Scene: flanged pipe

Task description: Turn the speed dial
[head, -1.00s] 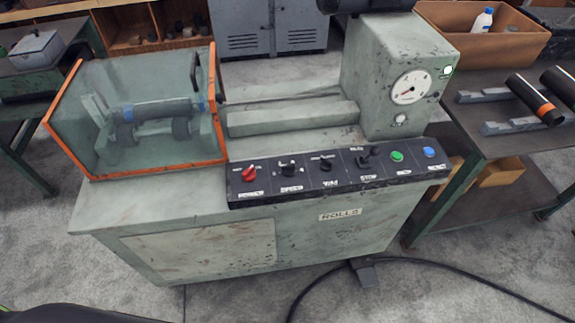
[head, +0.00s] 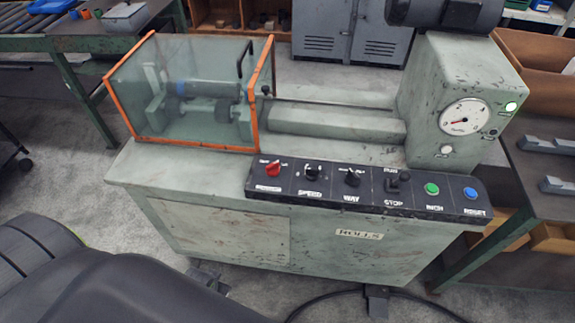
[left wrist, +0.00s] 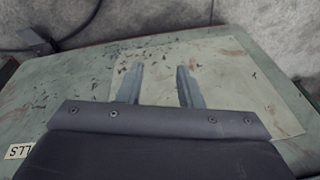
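The speed dial (head: 312,172) is a black knob above the label SPEED on the black control panel (head: 345,207) of the pale green machine (head: 325,240). It stands between a red knob (head: 273,168) and another black knob (head: 352,178), and nothing touches it. My left gripper (left wrist: 159,70) shows in the left wrist view, with its two fingers apart and nothing between them. It faces the machine's front with the pale cover plate (left wrist: 235,75).
A clear guard box with orange edges (head: 200,148) encloses rollers at the machine's left. A lever (head: 398,181), green button (head: 432,189) and blue button (head: 470,194) continue the panel.

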